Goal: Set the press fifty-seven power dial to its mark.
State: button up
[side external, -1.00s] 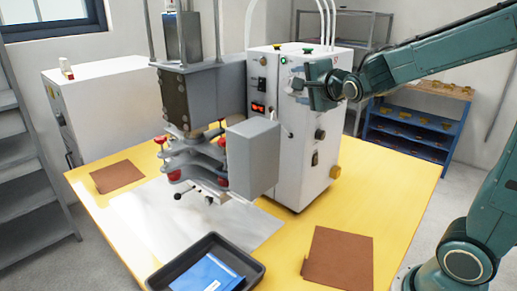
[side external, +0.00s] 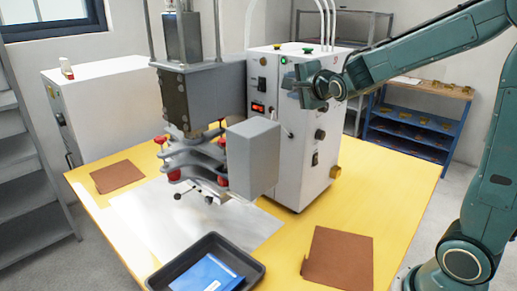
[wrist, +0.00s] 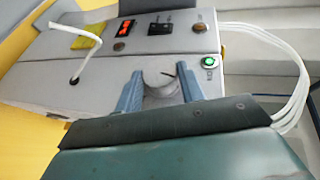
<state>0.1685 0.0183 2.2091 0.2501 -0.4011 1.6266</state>
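The press is a white cabinet (side external: 300,175) with a control panel, joined to a grey weld head (side external: 200,95). My gripper (side external: 294,86) is at the upper panel in the side view. In the wrist view my gripper (wrist: 159,88) has its two blue-grey fingers on either side of a pale round dial (wrist: 161,84) with a dark pointer line. Narrow gaps seem to show between fingers and dial, so the gripper looks open. The dial's lower part is hidden by my gripper, and its target mark and label cannot be made out. In the side view my gripper covers the dial.
A lit green button (wrist: 208,62) is right of the dial, and a red display (wrist: 125,28) is farther off. A black tray (side external: 255,270) and brown sheets (side external: 340,258) lie on the yellow table (side external: 400,195).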

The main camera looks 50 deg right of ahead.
jog(key=shift+c, duration=1.2)
jog(key=shift+r+g, duration=0.1)
jog(key=shift+g, duration=0.3)
jog(key=shift+w+r+n+g+y, duration=0.2)
jog(key=shift+n+g, duration=0.25)
jog(key=shift+g, duration=1.05)
jog(key=shift+w+r+n+g+y, duration=0.15)
jog(key=shift+n+g+y, duration=0.2)
jog(key=shift+g, duration=1.15)
jog(key=shift+w+r+n+g+y, duration=0.15)
jog(key=shift+n+g, duration=0.35)
jog(key=shift+g, duration=1)
jog(key=shift+w+g, duration=0.15)
jog(key=shift+g, duration=0.65)
jog(key=o, duration=1)
jog(key=shift+c, duration=0.2)
